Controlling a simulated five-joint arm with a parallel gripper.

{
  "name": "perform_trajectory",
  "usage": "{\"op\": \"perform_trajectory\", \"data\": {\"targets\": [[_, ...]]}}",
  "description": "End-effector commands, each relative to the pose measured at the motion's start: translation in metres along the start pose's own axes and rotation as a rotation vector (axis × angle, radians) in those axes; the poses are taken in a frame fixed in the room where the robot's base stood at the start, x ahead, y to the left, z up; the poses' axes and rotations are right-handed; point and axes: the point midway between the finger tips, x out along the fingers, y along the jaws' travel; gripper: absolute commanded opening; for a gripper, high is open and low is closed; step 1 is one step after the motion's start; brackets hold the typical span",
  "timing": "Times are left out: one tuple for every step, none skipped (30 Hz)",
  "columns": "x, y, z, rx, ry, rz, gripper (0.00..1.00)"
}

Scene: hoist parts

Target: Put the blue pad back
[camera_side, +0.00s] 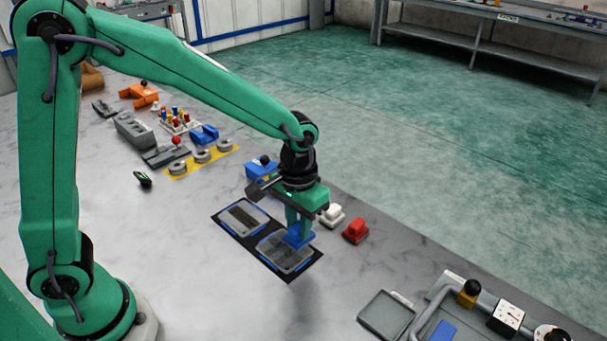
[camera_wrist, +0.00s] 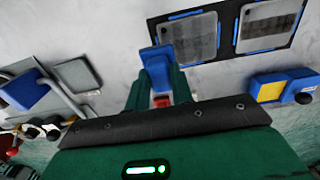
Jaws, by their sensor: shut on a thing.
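My gripper (camera_side: 298,232) is shut on a small blue pad (camera_side: 296,237) and points down. In the wrist view the blue pad (camera_wrist: 157,62) shows between the fingertips, just left of the dark mat. In the side view the pad overlaps the right one of two grey, blue-edged trays (camera_side: 285,262). The left tray (camera_side: 243,217) is beside it. Both lie on a black mat (camera_side: 228,232) and show no pad in them. The pad appears to be above the table; its exact height is hard to tell.
A white block (camera_side: 331,215) and a red block (camera_side: 355,231) stand close right of my gripper. A blue block (camera_side: 262,170) with a dark knob stands behind. A grey tray (camera_side: 386,314) and a frame with another blue piece (camera_side: 441,331) are at lower right. The front table is clear.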

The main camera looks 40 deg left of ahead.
Motion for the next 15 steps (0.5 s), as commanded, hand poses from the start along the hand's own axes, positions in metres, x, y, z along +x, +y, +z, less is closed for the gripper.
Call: {"op": "perform_trajectory", "data": {"targets": [[0.000,0.000,0.000,0.000,0.000,0.000,0.03],[0.000,0.000,-0.001,0.000,0.000,0.000,0.03],[0.000,0.000,-0.002,0.000,0.000,0.000,0.03],[-0.001,0.000,-0.003,-0.001,0.000,0.000,0.03],[-0.001,-0.001,-0.005,-0.001,0.000,0.000,0.03],[-0.001,-0.001,-0.007,-0.001,0.000,0.000,0.03],[-0.002,-0.001,-0.010,-0.001,0.001,0.000,0.03],[-0.003,-0.001,-0.013,-0.002,0.001,0.000,0.03],[-0.004,-0.002,-0.017,-0.002,0.000,0.000,0.03],[-0.005,-0.002,-0.021,-0.001,0.001,0.000,0.03],[-0.005,-0.003,-0.025,-0.001,0.000,0.000,0.03],[-0.007,-0.004,-0.031,-0.002,0.001,0.000,0.03],[-0.008,-0.005,-0.035,-0.002,0.001,0.000,0.03],[-0.009,-0.006,-0.040,-0.003,0.001,0.000,0.03],[-0.010,-0.007,-0.047,-0.003,0.001,0.000,0.03]]}}
